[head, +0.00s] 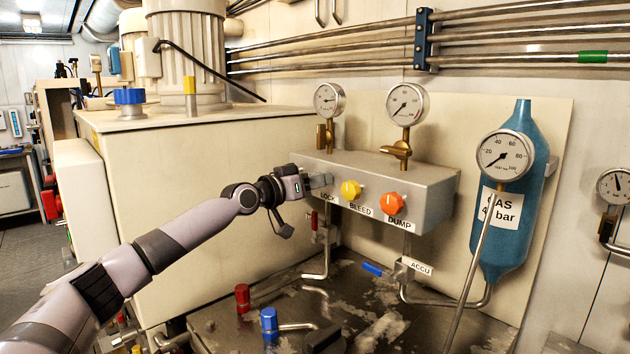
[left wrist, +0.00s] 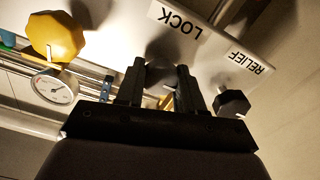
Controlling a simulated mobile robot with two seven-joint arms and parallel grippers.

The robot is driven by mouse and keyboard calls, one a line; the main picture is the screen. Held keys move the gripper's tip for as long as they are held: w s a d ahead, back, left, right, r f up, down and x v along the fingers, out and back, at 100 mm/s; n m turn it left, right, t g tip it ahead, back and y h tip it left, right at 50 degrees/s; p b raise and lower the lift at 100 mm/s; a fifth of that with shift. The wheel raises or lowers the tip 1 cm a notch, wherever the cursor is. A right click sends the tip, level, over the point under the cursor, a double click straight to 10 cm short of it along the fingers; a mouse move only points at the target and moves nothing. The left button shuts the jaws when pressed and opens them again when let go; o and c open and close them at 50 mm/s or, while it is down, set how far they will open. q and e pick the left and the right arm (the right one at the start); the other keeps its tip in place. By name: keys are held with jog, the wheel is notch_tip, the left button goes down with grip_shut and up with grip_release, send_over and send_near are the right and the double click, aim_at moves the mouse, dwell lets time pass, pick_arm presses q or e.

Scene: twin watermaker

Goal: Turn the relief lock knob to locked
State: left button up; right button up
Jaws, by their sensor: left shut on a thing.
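The manifold block (head: 425,195) is a grey metal box on the wall panel, with labelled knobs on its front. My left gripper (head: 318,182) is at the block's left end, above the LOCK label (head: 327,198). In the left wrist view my left gripper (left wrist: 160,82) has its two fingers on either side of a dark lock knob (left wrist: 160,70), beside the LOCK label (left wrist: 180,20), and is shut on it. A black relief knob (left wrist: 232,103) by the RELIEF label (left wrist: 247,62) sits just outside the fingers. The lock knob is hidden in the head view.
A yellow BLEED knob (head: 351,190) and an orange DUMP knob (head: 391,203) sit right of my left gripper. Gauges (head: 407,103) stand above the block. A large cream cabinet (head: 200,190) is on the left. A blue gas bottle (head: 515,180) hangs at the right.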

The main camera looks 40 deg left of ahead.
pick_arm(q)
jog(key=shift+m+b, duration=0.9)
jog(key=shift+b, duration=0.2)
jog(key=m+b, duration=0.2)
jog(key=shift+m, duration=0.3)
jog(key=m+b, duration=0.1)
jog(key=m, duration=0.1)
jog(key=shift+m, duration=0.4)
jog(key=m, duration=0.3)
jog(key=shift+d+r+b, duration=0.1)
jog(key=shift+b, duration=0.25)
jog(key=m, duration=0.3)
jog(key=shift+m+b, duration=0.5)
jog(key=shift+m, duration=1.8)
jog(key=shift+d, duration=0.1)
jog(key=o, duration=1)
